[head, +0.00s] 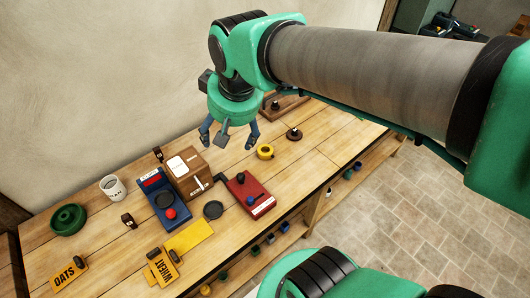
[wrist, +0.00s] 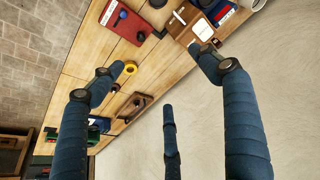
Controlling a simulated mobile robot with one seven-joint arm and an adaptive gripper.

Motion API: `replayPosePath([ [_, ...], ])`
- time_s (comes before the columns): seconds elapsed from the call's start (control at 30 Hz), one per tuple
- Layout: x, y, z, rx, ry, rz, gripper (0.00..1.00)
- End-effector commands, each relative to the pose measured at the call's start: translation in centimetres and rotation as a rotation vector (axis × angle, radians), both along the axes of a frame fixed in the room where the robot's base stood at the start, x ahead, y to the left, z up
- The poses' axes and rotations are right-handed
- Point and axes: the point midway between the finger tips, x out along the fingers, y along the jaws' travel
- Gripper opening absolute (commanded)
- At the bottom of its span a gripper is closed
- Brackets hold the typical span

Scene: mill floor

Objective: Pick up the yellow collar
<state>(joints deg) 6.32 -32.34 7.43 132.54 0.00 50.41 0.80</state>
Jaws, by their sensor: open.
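The yellow collar (head: 265,152) is a small ring with a dark centre. It lies on the wooden bench, right of the brown box and beyond the red device. It also shows in the wrist view (wrist: 131,67), just beside the tip of the left finger. My gripper (head: 228,138) is open and empty, with its fingers spread. In the head view it hangs above the bench, to the left of the collar. In the wrist view my gripper (wrist: 155,66) has the collar near its left side, apart from the fingers as far as I can tell.
A dark brown round piece (head: 294,135) lies just beyond the collar. A wooden board with a knob (head: 285,105) is farther back. Bare bench lies right of the collar.

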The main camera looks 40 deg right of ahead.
Motion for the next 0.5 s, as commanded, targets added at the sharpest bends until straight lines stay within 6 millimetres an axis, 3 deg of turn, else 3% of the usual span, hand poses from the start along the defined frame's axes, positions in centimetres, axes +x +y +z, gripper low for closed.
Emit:
replayPosePath([
  [0.27,6.6,-5.1,-3.5,0.019,0.096,-0.108,0.76],
  [0.5,11.4,-10.3,-8.0,0.041,0.172,-0.197,0.76],
])
